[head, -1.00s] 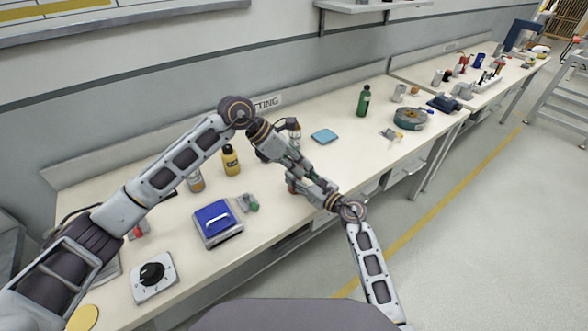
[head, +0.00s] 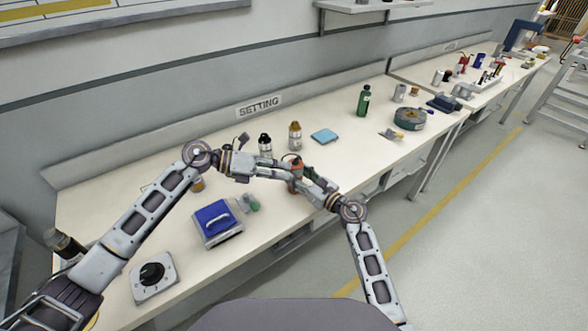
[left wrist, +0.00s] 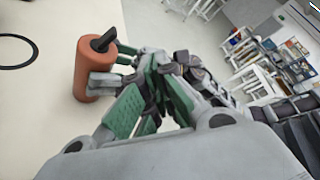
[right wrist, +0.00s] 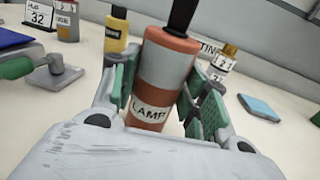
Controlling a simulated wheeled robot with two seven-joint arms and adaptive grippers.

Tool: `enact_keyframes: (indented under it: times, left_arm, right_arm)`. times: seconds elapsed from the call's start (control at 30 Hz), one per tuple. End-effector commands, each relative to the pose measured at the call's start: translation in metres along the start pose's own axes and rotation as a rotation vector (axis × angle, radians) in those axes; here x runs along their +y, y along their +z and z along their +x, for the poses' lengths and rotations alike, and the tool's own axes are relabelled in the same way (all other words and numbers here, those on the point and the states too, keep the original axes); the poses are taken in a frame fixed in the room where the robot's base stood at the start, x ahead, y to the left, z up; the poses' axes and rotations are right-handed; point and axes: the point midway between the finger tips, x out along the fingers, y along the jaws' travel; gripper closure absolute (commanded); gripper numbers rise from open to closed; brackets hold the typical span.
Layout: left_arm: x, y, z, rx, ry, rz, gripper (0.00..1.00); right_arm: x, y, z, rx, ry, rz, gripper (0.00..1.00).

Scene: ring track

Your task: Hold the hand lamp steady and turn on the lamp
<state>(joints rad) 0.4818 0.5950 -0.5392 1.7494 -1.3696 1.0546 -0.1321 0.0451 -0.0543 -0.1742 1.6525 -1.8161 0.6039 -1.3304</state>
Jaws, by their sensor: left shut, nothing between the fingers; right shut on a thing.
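The hand lamp (right wrist: 166,66) is an orange cylinder with a grey band, a LAMP label and a black piece on top. It stands nearly upright between the fingers of my right gripper (right wrist: 168,98), which is shut on it. The lamp (head: 296,172) is small and partly covered by the grippers in the head view. My left gripper (head: 281,170) is shut and empty, close to the lamp from the left. In the left wrist view the lamp (left wrist: 92,72) is ahead of the left fingers, its black piece showing. I cannot tell whether the left fingers touch it.
A blue-topped box (head: 217,222) and a dial unit (head: 153,276) are at the front left. A green bottle (head: 364,100) and a round reel (head: 409,119) are farther right.

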Motion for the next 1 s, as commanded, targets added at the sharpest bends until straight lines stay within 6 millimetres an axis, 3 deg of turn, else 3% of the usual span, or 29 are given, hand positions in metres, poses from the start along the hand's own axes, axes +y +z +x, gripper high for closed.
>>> enact_keyframes:
  times: [0.5, 1.0]
  left_arm:
    - [0.035, -0.007, -0.044, -0.218, -0.061, -0.283, 1.00]
    - [0.039, -0.007, -0.049, -0.243, -0.068, -0.313, 1.00]
  right_arm:
    - [0.000, 0.000, 0.000, 0.000, 0.000, 0.000, 0.85]
    - [0.000, 0.000, 0.000, 0.000, 0.000, 0.000, 0.85]
